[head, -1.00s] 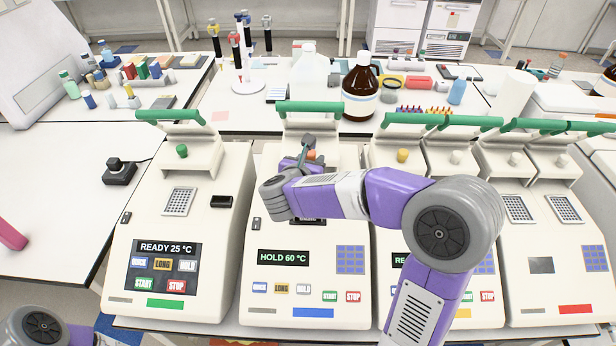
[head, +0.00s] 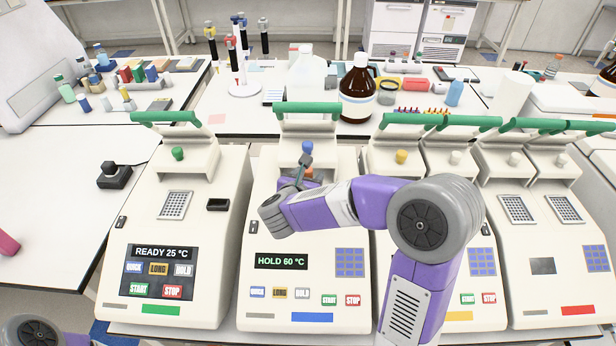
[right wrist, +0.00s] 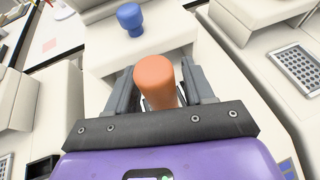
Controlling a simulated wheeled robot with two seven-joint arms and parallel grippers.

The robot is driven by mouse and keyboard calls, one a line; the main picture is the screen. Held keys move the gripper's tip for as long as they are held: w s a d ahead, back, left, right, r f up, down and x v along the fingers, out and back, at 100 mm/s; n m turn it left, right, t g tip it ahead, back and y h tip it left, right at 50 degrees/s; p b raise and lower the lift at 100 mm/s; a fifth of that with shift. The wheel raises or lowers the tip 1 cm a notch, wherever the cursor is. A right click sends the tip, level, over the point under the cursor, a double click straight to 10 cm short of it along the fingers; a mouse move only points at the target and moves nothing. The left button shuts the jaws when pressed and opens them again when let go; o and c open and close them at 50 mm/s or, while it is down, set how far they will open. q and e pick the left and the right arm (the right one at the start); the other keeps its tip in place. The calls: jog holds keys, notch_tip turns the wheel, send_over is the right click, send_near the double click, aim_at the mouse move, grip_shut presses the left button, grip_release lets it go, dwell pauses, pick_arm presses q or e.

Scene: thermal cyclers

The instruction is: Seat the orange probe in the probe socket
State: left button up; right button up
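The orange probe (right wrist: 155,78) stands between the two grey fingers of my right gripper (right wrist: 162,92) in the right wrist view, with its rounded end showing and its lower part hidden. The fingers look closed on it. In the head view my right gripper (head: 303,168) is above the upper body of the HOLD 60 °C cycler (head: 262,215), with the orange probe (head: 309,174) at its tips. I cannot pick out the probe socket with certainty; my right arm covers part of this cycler. My left gripper is out of view.
A blue knob (head: 307,147) is just behind my right gripper, under the cycler's raised green-handled lid (head: 307,108). The READY 25 °C cycler (head: 150,240) stands left with a black recessed holder (head: 217,204). More cyclers stand right. A brown bottle (head: 358,95) is behind.

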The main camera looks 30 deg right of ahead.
jog(key=shift+o, duration=0.3)
jog(key=shift+r, duration=0.15)
jog(key=v, duration=1.2)
jog(key=shift+p, duration=0.35)
jog(key=shift+a, duration=0.1)
